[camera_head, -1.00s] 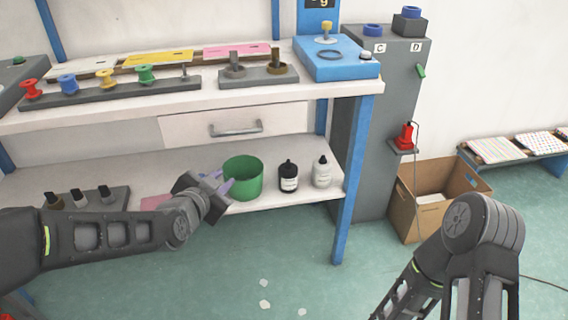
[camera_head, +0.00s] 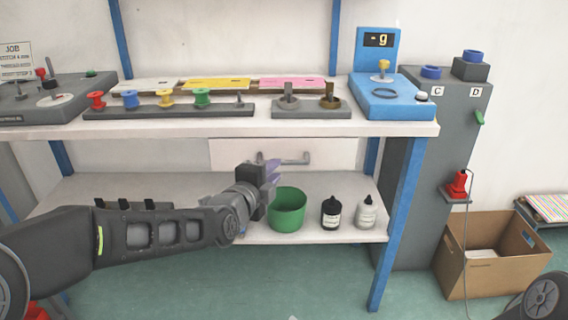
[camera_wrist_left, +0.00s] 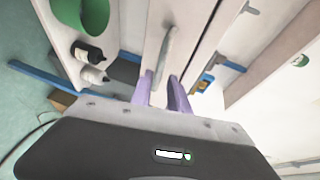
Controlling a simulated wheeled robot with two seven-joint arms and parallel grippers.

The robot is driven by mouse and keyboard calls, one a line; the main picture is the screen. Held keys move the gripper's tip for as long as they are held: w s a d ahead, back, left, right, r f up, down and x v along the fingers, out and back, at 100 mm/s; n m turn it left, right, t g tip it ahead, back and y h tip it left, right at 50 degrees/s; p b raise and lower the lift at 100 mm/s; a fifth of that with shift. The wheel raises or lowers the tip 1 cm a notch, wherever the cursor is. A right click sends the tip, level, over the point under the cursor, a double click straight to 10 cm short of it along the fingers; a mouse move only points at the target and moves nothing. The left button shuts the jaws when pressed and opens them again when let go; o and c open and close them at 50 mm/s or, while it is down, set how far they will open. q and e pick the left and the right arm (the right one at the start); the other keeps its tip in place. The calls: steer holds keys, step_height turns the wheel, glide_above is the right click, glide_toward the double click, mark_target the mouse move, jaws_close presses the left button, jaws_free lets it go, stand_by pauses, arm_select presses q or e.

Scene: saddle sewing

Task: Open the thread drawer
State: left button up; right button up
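The white thread drawer (camera_head: 228,153) is under the bench top and looks shut in the head view. Its grey bar handle (camera_head: 304,160) is partly hidden behind my left gripper (camera_head: 272,174). In the left wrist view the handle (camera_wrist_left: 167,50) runs lengthwise, ahead of and roughly in line with the space between the purple fingertips (camera_wrist_left: 162,82). The left gripper is open, and no hold on the handle is visible. My right gripper is out of view; only part of my right arm shows at the lower right of the head view.
A green bucket (camera_head: 287,210), a black bottle (camera_head: 331,214) and a white bottle (camera_head: 366,213) stand on the lower shelf (camera_head: 310,234), close below my left gripper. A blue bench leg (camera_head: 396,225) is at right. Thread spools line the bench top.

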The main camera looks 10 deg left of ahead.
mark_target(284, 162)
arm_select(q)
steer(key=b+x, duration=0.1)
steer(key=x, duration=0.6)
steer(key=shift+f+b, duration=0.1)
steer(key=shift+b, duration=0.3)
steer(key=shift+c, duration=0.3)
jaws_close()
stand_by(0.6)
